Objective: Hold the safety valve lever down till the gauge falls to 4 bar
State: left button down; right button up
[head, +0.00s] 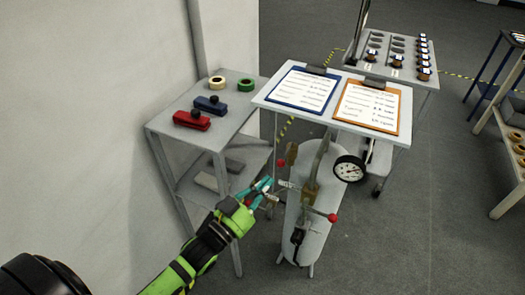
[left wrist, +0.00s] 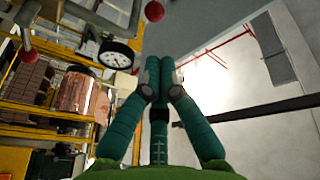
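One red knob (head: 281,163) is at the tank's upper left and another (head: 333,217) ends a lever at the right. I cannot tell which belongs to the safety valve. My left gripper (head: 267,183) is left of the fittings, its teal fingertips together and empty, apart from a red ball (left wrist: 153,12). My right gripper is out of view.
A cart (head: 345,56) stands behind.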

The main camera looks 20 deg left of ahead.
pick_arm(q)
jog(key=r, duration=0.2)
jog(key=shift+s+r+h, duration=0.2)
jog(key=shift+r+h, duration=0.1)
jog(key=shift+r, duration=0.05)
notch_tip(320, 180, up, 3)
jog(key=p, duration=0.3)
send_over(281, 161)
jog(key=d, duration=0.3)
jog(key=a+f, duration=0.1)
jog(key=s+f, duration=0.1)
jog(key=a+f, duration=0.1)
jog(key=f, duration=0.1)
jog(key=shift+s+a, duration=0.2)
jog(key=shift+a, duration=0.1)
